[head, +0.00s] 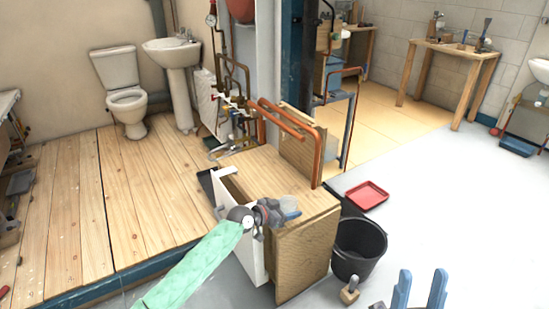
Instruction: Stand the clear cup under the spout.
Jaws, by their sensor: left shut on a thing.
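The clear cup (289,202) is at the top of the wooden cabinet (255,170), near its front edge. My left gripper (290,214) reaches in from the lower left and is shut on the cup, with its blue fingertips in front of the cup's lower part. I cannot tell whether the cup's base touches the cabinet top. Copper pipes (285,118) bend over the back of the cabinet; I cannot tell which pipe end is the spout. My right gripper (421,285) is at the bottom right, its two blue fingers apart, with nothing seen between them.
A white panel (229,210) stands at the cabinet's left side. A black bucket (359,247) and a red tray (367,195) are on the floor to its right. A wooden-handled tool (349,291) lies near the bucket.

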